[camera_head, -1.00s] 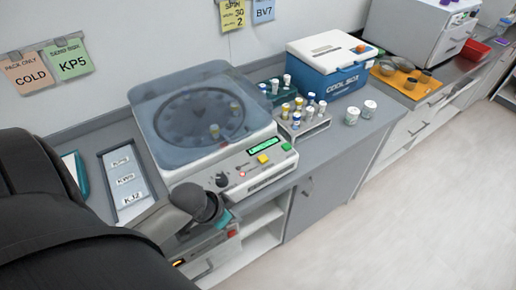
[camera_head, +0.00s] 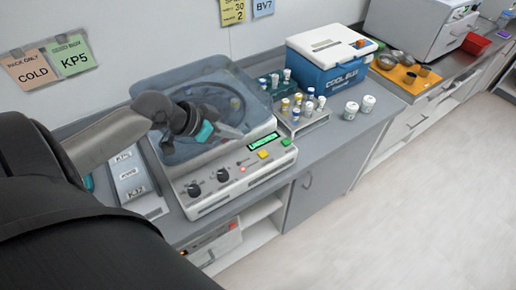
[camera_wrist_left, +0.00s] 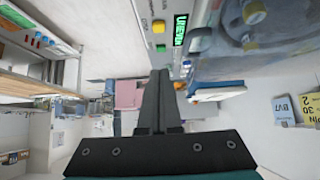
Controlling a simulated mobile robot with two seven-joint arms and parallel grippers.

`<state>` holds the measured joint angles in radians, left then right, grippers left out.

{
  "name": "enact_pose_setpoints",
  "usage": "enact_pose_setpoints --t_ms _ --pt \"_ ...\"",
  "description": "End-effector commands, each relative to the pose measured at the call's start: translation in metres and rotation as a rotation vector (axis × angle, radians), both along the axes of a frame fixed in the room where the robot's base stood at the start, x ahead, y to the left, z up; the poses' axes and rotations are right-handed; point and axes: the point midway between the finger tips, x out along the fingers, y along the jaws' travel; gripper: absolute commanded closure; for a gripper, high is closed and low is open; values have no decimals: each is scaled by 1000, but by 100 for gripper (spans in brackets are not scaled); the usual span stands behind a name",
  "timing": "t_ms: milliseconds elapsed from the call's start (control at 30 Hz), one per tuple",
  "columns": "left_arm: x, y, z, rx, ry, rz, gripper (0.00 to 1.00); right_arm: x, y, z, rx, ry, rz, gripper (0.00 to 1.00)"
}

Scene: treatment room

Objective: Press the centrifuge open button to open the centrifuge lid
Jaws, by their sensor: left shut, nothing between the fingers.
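The centrifuge (camera_head: 215,195) stands on the grey counter with its translucent lid (camera_head: 165,90) down over the rotor. Its front panel has dark knobs, a lit green display (camera_head: 263,141), a yellow button (camera_head: 262,154), a green button (camera_head: 286,142) and a small red light (camera_head: 243,169). My left gripper (camera_head: 240,134) is shut and empty, over the lid in the head view, with its fingertips pointing right towards the panel. In the left wrist view the shut fingers (camera_wrist_left: 160,73) point at the panel, just short of the green button (camera_wrist_left: 161,48); the yellow button (camera_wrist_left: 158,26) lies beyond. My right gripper is not in view.
A tube rack (camera_head: 304,120) and a blue-and-white cool box (camera_head: 328,67) stand right of the centrifuge, with two white-capped jars at the counter edge. A labelled tray (camera_head: 150,205) lies to its left. Card notes hang on the wall.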

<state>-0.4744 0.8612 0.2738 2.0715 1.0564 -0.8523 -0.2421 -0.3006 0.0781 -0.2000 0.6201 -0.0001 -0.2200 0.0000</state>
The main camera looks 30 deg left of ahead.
Motion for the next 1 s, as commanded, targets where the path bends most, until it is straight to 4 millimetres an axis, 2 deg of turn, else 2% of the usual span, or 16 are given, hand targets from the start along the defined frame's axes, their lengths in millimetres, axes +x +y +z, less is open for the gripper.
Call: enact_pose_setpoints --t_ms 167,367,900,1000 --pt "3 -1 -3 0 -1 1 100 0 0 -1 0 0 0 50" --pt "16 -6 -17 -2 -1 1 100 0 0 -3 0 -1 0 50" --pt "68 -29 -73 -3 1 1 100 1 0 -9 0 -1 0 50" --pt "65 -28 -91 -2 4 2 100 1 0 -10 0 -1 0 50"
